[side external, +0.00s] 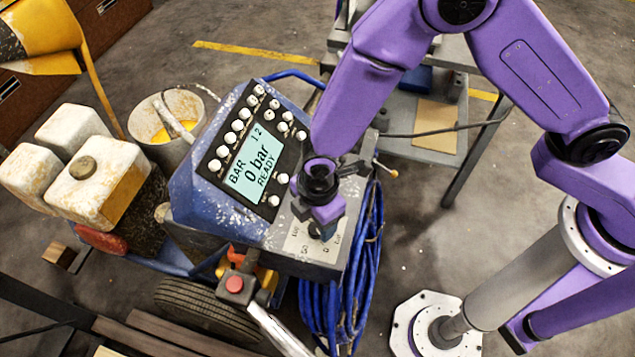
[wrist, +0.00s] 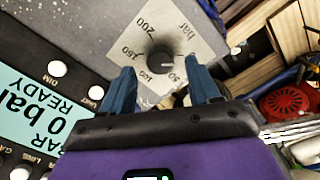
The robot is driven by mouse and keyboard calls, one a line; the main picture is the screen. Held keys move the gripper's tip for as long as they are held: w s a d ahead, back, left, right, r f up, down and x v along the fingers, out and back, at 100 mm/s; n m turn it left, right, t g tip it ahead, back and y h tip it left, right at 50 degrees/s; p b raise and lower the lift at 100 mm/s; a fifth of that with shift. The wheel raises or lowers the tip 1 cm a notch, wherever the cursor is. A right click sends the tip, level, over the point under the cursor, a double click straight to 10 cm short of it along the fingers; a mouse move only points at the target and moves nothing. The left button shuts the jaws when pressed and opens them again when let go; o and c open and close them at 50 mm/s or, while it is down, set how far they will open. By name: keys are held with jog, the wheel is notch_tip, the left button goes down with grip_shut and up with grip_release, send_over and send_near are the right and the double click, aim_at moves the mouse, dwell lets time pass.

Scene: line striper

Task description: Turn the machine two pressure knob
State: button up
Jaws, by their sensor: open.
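The pressure knob (wrist: 161,57) is a small dark round knob on a pale square scale plate (wrist: 185,35) marked with numbers and "bar". A small light mark shows on the knob's lower right, toward the "50". My gripper (wrist: 158,75) is open, with blue fingers on either side of the line to the knob and nothing between them. In the side external view my gripper (side external: 322,226) is right over the scale plate (side external: 300,243) and hides most of the knob. I cannot tell whether the fingers touch it. The machine's display (side external: 254,164) reads "0 bar READY".
White push buttons (side external: 240,126) surround the display on the blue machine (side external: 200,175). A coiled blue hose (side external: 340,305) hangs below the plate. A grey table (side external: 440,140) stands behind.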

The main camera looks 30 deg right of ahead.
aim_at(318, 230)
notch_tip(318, 230, up, 15)
jog(key=shift+s, duration=0.25)
jog(key=shift+f, duration=0.1)
dwell(0.4)
jog(key=s+d+r+m, duration=0.2)
jog(key=s+d, duration=0.2)
jog(key=d, duration=0.6)
jog(key=s+d+r+m, duration=0.3)
jog(key=s+d, duration=0.2)
jog(key=d, duration=0.5)
jog(key=s+d+r+m, duration=0.2)
jog(key=s+d, duration=0.3)
jog(key=d, duration=0.5)
jog(key=shift+d+r, duration=0.35)
jog(key=shift+r, duration=0.1)
